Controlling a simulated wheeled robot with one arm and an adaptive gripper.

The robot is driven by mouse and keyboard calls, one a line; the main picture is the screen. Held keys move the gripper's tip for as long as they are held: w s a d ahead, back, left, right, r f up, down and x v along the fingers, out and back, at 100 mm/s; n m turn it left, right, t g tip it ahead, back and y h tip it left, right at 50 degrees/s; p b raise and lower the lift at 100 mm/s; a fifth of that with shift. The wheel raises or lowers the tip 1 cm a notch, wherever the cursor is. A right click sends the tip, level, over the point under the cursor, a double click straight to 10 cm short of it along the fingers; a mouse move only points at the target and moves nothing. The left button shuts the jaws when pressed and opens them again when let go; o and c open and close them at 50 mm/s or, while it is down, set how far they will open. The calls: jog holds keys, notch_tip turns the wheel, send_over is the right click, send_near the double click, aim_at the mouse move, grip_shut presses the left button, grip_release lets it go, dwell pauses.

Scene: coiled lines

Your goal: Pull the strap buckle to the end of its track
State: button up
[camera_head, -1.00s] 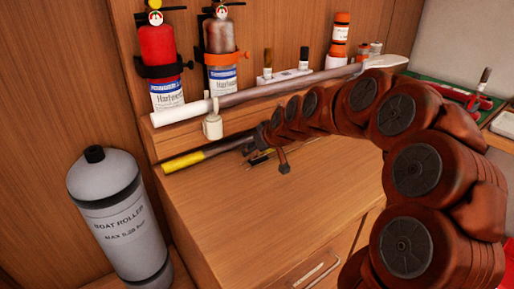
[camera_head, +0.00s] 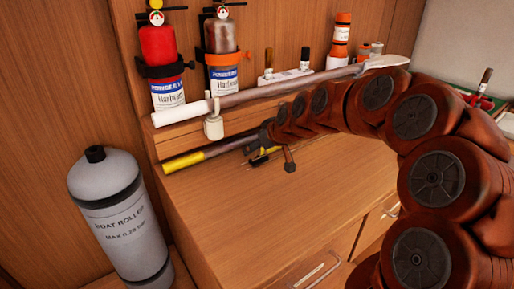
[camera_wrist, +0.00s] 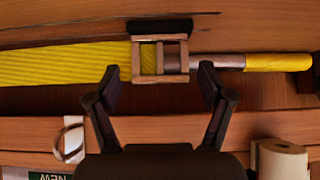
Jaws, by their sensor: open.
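The strap buckle (camera_wrist: 137,62) is a brown rectangular frame with a centre bar, in the upper middle of the wrist view. A wide yellow strap (camera_wrist: 65,64) meets it from the left. My gripper (camera_wrist: 160,76) is open, its two dark fingers just below the buckle and spread wider than it, with nothing between them. Contact with the buckle cannot be told. In the head view my gripper (camera_head: 264,140) is small and dark at the arm's end, by the back ledge. I cannot make out the buckle there.
A yellow-ended pole (camera_head: 185,162) lies along the back of the wooden counter (camera_head: 240,210). A long grey pole (camera_head: 270,92) runs above it, with fire extinguishers (camera_head: 163,88) behind. A grey cylinder (camera_head: 120,215) stands at left. The counter's front is clear.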

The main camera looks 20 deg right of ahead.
jog(key=v, duration=0.9)
jog(key=shift+s+r, duration=0.2)
jog(key=shift+r, duration=0.05)
jog(key=shift+d, duration=0.1)
dwell(0.3)
